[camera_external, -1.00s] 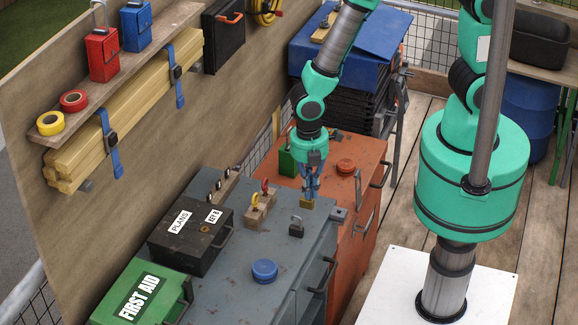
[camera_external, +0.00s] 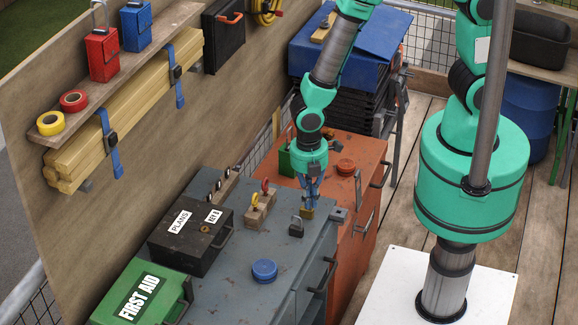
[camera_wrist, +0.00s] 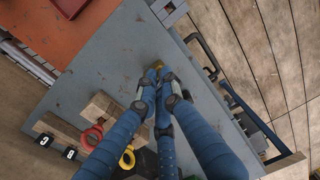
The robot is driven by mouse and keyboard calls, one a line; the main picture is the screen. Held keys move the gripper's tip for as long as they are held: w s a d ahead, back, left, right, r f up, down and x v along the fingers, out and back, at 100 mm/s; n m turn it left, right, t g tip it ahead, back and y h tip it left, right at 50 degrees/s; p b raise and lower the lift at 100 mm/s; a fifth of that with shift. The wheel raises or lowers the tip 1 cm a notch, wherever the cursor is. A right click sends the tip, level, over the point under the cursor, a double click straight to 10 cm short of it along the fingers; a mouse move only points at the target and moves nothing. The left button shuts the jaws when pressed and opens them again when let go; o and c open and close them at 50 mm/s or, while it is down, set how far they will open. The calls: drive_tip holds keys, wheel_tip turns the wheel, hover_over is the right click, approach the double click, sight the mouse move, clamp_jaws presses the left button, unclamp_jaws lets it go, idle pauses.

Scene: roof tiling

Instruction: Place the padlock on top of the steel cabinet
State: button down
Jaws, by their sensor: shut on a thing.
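The brass padlock (camera_external: 307,214) is at the fingertips of my gripper (camera_external: 311,200), over the far right part of the grey steel cabinet's top (camera_external: 225,282). I cannot tell whether it touches the top. In the wrist view, the blue fingers of my gripper (camera_wrist: 159,76) come together on the padlock (camera_wrist: 158,64), of which only a small yellow part shows. The grey cabinet top (camera_wrist: 120,72) lies beneath it there.
The black PLANS case (camera_external: 191,236), green first aid box (camera_external: 143,297) and blue disc (camera_external: 264,270) occupy the grey top. A rusty orange cabinet (camera_external: 345,147) adjoins behind.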

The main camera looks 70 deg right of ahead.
drive_tip(key=shift+f, duration=0.1)
drive_tip(key=c, duration=2.3)
unclamp_jaws()
drive_tip(key=o, duration=0.4)
drive_tip(key=shift+c, duration=0.2)
wheel_tip(320, 180, up, 12)
drive_tip(key=p, duration=0.1)
drive_tip(key=shift+w, duration=0.25)
